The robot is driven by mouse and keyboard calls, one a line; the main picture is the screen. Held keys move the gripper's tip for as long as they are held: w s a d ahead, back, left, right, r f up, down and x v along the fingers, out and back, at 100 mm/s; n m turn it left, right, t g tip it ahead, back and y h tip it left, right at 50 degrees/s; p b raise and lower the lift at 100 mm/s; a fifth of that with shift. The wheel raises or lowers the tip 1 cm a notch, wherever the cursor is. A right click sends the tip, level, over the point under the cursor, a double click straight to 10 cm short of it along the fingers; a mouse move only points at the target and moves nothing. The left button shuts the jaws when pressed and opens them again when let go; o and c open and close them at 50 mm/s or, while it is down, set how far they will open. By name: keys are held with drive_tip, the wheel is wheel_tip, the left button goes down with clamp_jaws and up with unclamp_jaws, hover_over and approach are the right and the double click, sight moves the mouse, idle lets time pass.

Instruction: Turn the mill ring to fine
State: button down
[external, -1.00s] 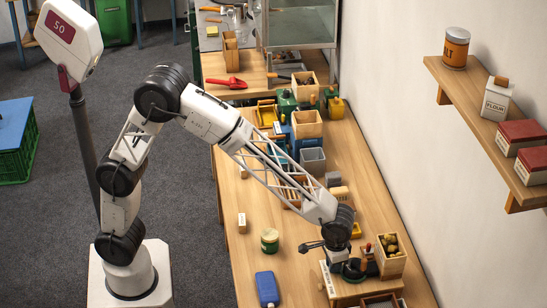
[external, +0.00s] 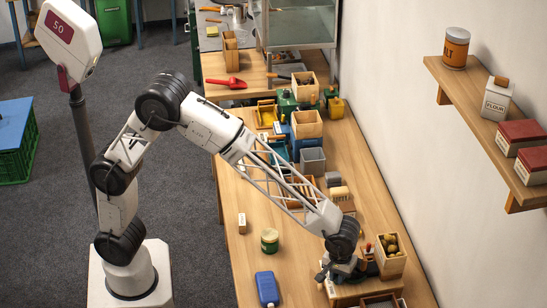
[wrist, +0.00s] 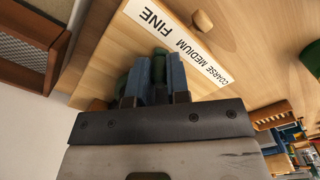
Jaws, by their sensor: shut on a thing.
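The mill's setting strip (wrist: 180,42) is white and reads FINE, MEDIUM, COARSE; it lies on a wooden board in the wrist view. My gripper (wrist: 157,68) is shut on a dark green part (wrist: 158,66) between its blue-grey fingers. This looks like part of the mill ring, but most of it is hidden by the fingers and palm. The fingers are beside the strip, close to the FINE and MEDIUM words. In the external view my gripper (external: 338,276) is low over the mill at the near right of the bench, and the arm covers most of the mill.
A wooden box of yellow-brown things (external: 391,262) stands close to the right of my gripper. Several bins are farther back. The bench's left middle is mostly clear.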

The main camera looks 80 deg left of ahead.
drive_tip(key=shift+d, duration=0.15)
drive_tip(key=shift+w, duration=0.1)
drive_tip(key=c, duration=1.1)
unclamp_jaws()
drive_tip(key=shift+r, duration=0.1)
drive_tip(key=shift+r, duration=3.8)
